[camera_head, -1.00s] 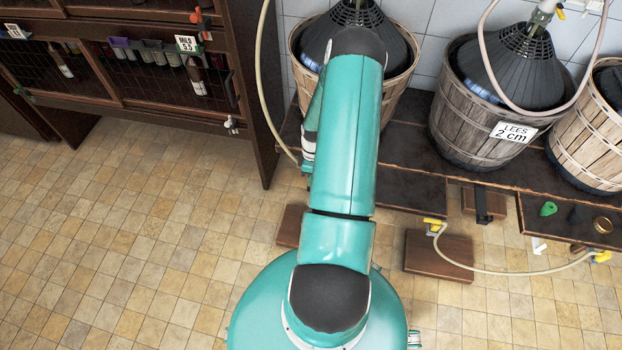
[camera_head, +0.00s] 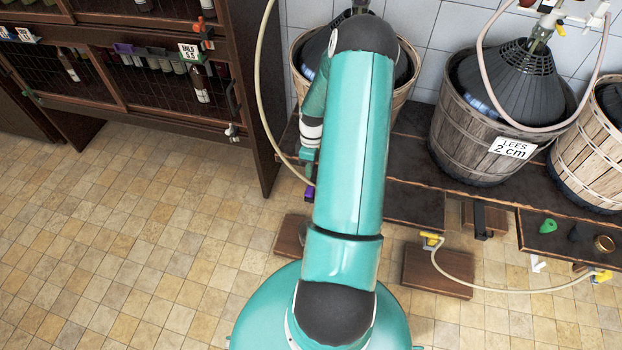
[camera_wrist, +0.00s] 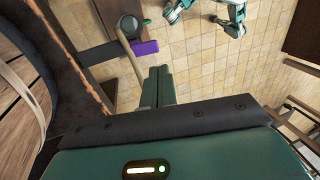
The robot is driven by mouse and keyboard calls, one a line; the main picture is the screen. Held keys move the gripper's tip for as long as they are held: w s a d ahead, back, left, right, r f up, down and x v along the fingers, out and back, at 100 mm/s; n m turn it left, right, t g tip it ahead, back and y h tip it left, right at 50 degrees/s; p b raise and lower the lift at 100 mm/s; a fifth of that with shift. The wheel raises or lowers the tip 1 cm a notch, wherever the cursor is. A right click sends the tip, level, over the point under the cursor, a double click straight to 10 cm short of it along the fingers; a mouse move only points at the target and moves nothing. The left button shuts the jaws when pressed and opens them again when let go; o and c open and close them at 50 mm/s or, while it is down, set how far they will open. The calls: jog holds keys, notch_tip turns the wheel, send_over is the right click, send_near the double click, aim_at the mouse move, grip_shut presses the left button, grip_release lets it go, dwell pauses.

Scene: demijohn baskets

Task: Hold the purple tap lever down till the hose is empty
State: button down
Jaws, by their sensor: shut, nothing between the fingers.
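The purple tap lever (camera_wrist: 145,47) sticks out beside a dark round fitting (camera_wrist: 130,27) in the wrist view. In the head view the purple lever (camera_head: 309,193) shows just left of my arm, low by the bench edge. My gripper (camera_wrist: 159,70) is shut and empty. Its tips appear just short of the lever in the wrist view, with a small gap in the picture; the real distance is unclear. A beige hose (camera_wrist: 134,62) runs from the fitting and passes behind the fingers. It hangs along the bench's left end in the head view (camera_head: 257,80). Its contents cannot be seen.
Demijohns in wooden baskets (camera_head: 470,140) stand on the dark bench (camera_head: 412,205). A bottle rack (camera_head: 160,130) stands at left. A second hose with yellow ends (camera_head: 465,286) hangs at the front right. The tiled floor at left is clear.

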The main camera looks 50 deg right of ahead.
jog(key=shift+v, duration=2.4)
jog(key=w+a+r+m+t+h, duration=0.1)
jog(key=w+a+r+h, duration=0.15)
jog(key=a+r, duration=0.75)
jog(key=w+a+r+m+t+h, duration=0.1)
jog(key=w+a+r, duration=0.2)
jog(key=a+r, duration=0.75)
jog(key=s+a+r+m+t, duration=0.1)
jog(key=s+a+r+t, duration=0.1)
jog(key=s+a+r, duration=0.4)
jog(key=s+a+r+m+t, duration=0.1)
jog(key=s+a+r+t, duration=0.1)
jog(key=s+a+r, duration=0.4)
jog(key=a+r+y, duration=0.1)
jog(key=a+r, duration=0.3)
jog(key=shift+m+t, duration=0.4)
jog(key=shift+s+d+r, duration=0.1)
